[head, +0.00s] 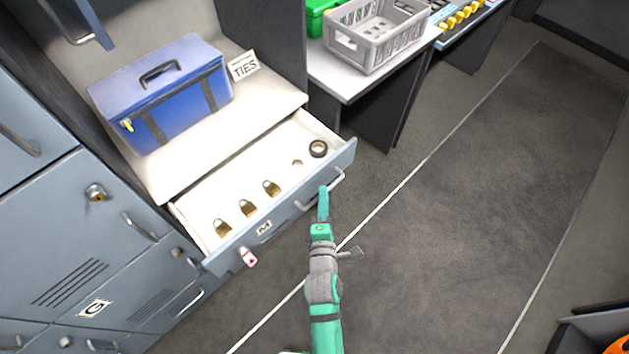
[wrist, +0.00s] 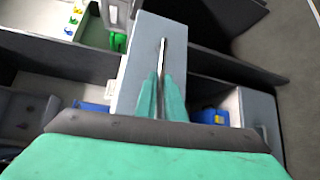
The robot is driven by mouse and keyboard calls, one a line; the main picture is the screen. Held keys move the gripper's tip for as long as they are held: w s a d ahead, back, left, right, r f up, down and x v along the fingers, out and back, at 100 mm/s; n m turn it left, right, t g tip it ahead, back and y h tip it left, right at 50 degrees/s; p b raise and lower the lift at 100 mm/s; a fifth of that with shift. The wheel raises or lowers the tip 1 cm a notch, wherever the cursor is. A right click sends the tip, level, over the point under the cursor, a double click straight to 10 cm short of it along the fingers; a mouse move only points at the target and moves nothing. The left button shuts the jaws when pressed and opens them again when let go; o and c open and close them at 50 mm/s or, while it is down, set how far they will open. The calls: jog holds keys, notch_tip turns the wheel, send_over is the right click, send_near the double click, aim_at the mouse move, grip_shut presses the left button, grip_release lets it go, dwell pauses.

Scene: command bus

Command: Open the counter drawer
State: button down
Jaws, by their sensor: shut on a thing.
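The counter drawer (head: 185,212), with a blue-grey front marked "M", stands pulled out below the counter in the head view. Several brass padlocks (head: 248,208) and a dark ring (head: 318,148) lie inside it. Its bar handle (head: 322,190) is on the front, and it also shows in the wrist view (wrist: 163,48). My gripper (head: 323,192) is at the handle, its green fingers shut on it. In the wrist view my fingertips (wrist: 161,82) close around the lower part of the bar. The exact contact is partly hidden by the fingers.
A blue case (head: 190,95) and a "TIES" card (head: 243,66) sit on the counter above the drawer. Grey lockers (head: 75,215) stand at left. A grey crate (head: 372,40) is on a white table at the back.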

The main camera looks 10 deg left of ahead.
jog(key=s+d, duration=0.4)
jog(key=shift+d, duration=0.3)
jog(key=c, duration=1.8)
grip_release()
jog(key=shift+c, duration=0.2)
jog(key=shift+s, duration=0.1)
jog(key=s+r, duration=0.1)
jog(key=s, duration=0.9)
jog(key=shift+s+d+r, duration=0.25)
jog(key=shift+d, duration=0.15)
